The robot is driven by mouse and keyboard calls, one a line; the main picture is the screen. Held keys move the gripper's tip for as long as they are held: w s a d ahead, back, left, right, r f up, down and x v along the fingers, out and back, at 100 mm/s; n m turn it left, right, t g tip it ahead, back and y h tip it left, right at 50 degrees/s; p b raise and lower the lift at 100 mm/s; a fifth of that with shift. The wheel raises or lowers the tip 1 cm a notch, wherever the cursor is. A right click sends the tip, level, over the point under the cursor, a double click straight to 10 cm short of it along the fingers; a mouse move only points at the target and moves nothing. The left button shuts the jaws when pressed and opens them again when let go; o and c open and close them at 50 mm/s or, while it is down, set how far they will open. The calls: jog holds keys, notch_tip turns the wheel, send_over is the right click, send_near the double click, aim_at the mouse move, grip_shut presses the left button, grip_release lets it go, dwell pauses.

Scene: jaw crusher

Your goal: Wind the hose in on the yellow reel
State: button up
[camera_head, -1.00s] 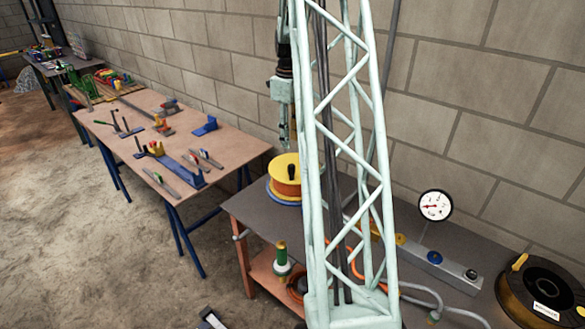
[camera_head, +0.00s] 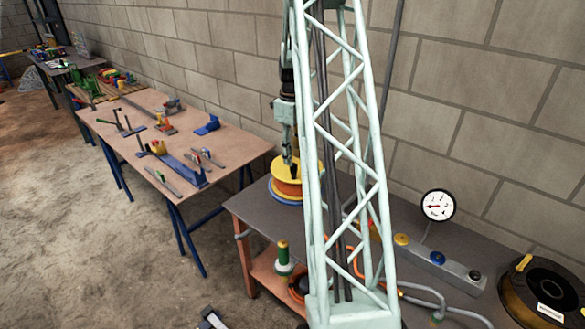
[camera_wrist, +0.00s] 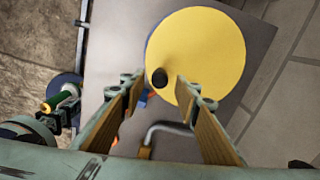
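The yellow reel (camera_head: 276,167) stands on the dark bench top, with an orange band of hose (camera_head: 287,188) around its drum and a blue base below. In the wrist view the yellow disc (camera_wrist: 215,45) is seen from above, with a black crank knob (camera_wrist: 159,77) near its edge. My gripper (camera_wrist: 160,84) is open, its two fingers on either side of the knob in this view, with gaps to both. In the head view my gripper (camera_head: 288,152) is upright just above the reel. My lattice column hides the reel's right side. Orange hose (camera_head: 354,257) lies partly hidden behind it.
A pressure gauge (camera_head: 438,205), a grey valve block (camera_head: 437,262) and a black-and-yellow spool (camera_head: 540,290) are at the bench's right. A green-yellow cylinder (camera_head: 283,258) stands on the lower shelf. A block wall runs behind; a wooden table (camera_head: 130,150) is at left.

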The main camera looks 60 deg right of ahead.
aim_at(293, 166)
jog(key=shift+f, duration=2.7)
grip_shut()
